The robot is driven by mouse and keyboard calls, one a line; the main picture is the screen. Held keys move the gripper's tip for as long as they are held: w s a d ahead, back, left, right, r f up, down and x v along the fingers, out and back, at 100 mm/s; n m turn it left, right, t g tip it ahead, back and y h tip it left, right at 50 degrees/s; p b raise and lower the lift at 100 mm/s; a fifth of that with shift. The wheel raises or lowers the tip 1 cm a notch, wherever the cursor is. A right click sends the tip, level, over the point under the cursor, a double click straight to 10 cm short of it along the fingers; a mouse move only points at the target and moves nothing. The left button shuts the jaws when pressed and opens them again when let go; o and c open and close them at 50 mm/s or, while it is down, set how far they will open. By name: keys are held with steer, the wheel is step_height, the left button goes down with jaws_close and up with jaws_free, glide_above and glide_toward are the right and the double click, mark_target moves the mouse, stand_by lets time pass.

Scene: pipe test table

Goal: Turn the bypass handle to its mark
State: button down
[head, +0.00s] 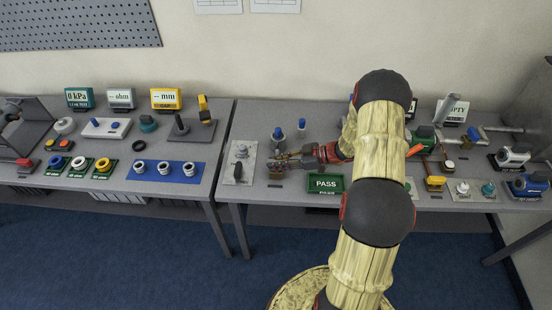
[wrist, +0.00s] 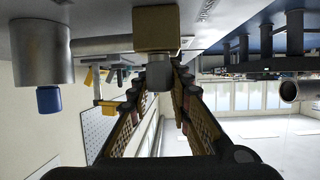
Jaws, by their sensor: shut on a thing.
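My gripper (head: 284,158) reaches left over the right-hand table, its fingers low behind the green PASS sign (head: 325,183). In the upside-down wrist view, my gripper (wrist: 160,68) has its ribbed fingers closed around a short grey stem (wrist: 158,79). The stem joins a brass-coloured block (wrist: 156,28). In the head view the fingers partly cover the small brown fixture (head: 283,171) there. No label is readable, so I cannot tell whether the held stem is the bypass handle. No mark for it can be made out.
A metal cylinder with a blue end (wrist: 42,50) stands close beside the fingers. A pale plate (head: 239,170) with a dark lever is to the left. A gap separates the two tables.

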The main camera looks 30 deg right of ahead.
steer(key=shift+n+g, duration=0.4)
steer(key=shift+y, duration=0.3)
steer(key=c, duration=1.8)
jaws_free()
steer(key=shift+o, duration=0.8)
steer(key=shift+d, duration=0.1)
steer(key=v, duration=1.1)
steer(key=shift+s+d+r, duration=0.2)
steer(key=shift+s+d, duration=0.05)
steer(key=shift+s, duration=0.05)
